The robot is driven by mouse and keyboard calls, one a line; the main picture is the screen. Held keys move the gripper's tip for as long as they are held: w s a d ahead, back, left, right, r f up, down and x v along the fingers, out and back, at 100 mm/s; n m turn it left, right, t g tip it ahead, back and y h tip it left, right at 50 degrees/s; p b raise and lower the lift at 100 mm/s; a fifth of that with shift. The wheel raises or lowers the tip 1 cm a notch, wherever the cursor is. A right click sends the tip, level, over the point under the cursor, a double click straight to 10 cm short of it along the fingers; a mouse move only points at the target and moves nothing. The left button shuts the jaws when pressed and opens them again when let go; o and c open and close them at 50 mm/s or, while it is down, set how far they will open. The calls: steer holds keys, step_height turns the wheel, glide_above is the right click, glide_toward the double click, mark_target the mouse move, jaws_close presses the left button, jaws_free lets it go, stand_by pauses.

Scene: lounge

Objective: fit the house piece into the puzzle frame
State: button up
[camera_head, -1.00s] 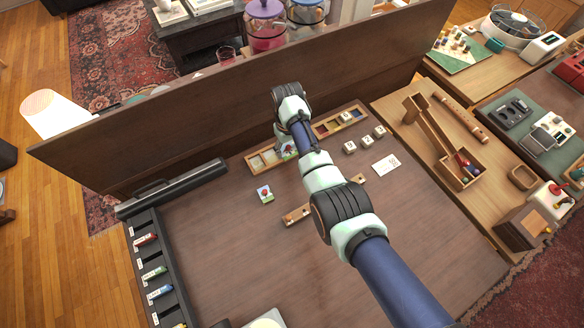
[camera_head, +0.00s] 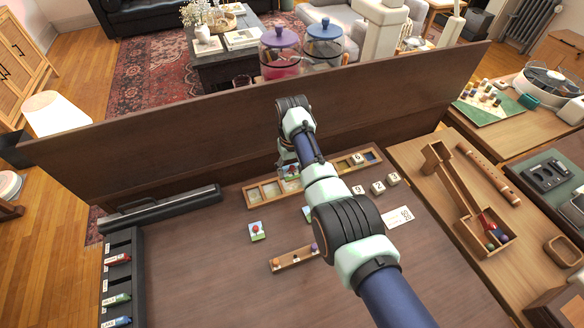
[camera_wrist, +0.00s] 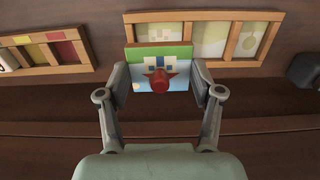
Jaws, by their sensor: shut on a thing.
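The house piece (camera_wrist: 142,82) is a square tile with blue sky, green ground, a white house and a red knob. My gripper (camera_wrist: 160,80) is shut on it, with a finger at each side. The wooden puzzle frame (camera_wrist: 262,16) lies behind the piece in the wrist view, with the piece overlapping its edge. In the head view the frame (camera_head: 248,203) is on the table, and the held piece (camera_head: 288,186) is at its right part, half hidden by my arm. I cannot tell whether the piece sits in a cell or above it.
A tile with a red knob (camera_head: 257,231) lies in front of the frame. Another tile (camera_head: 308,212) is partly behind my arm. A peg strip (camera_head: 290,260), numbered cubes (camera_head: 378,187) and a card (camera_head: 397,217) lie nearby. An upright brown panel (camera_head: 200,135) closes the back.

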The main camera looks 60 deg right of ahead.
mark_target(292, 185)
steer(key=shift+f+b, duration=2.1)
steer(key=shift+f, duration=0.1)
steer(key=shift+s+a+f+b, duration=0.1)
steer(key=shift+f+b, duration=0.2)
steer(key=shift+f, duration=1.1)
steer(key=o, duration=1.3)
steer(key=shift+r, duration=0.1)
steer(key=shift+c, duration=0.2)
steer(key=shift+r, duration=0.15)
step_height(292, 185, up, 6)
steer(key=p, duration=0.6)
steer(key=shift+r, duration=0.15)
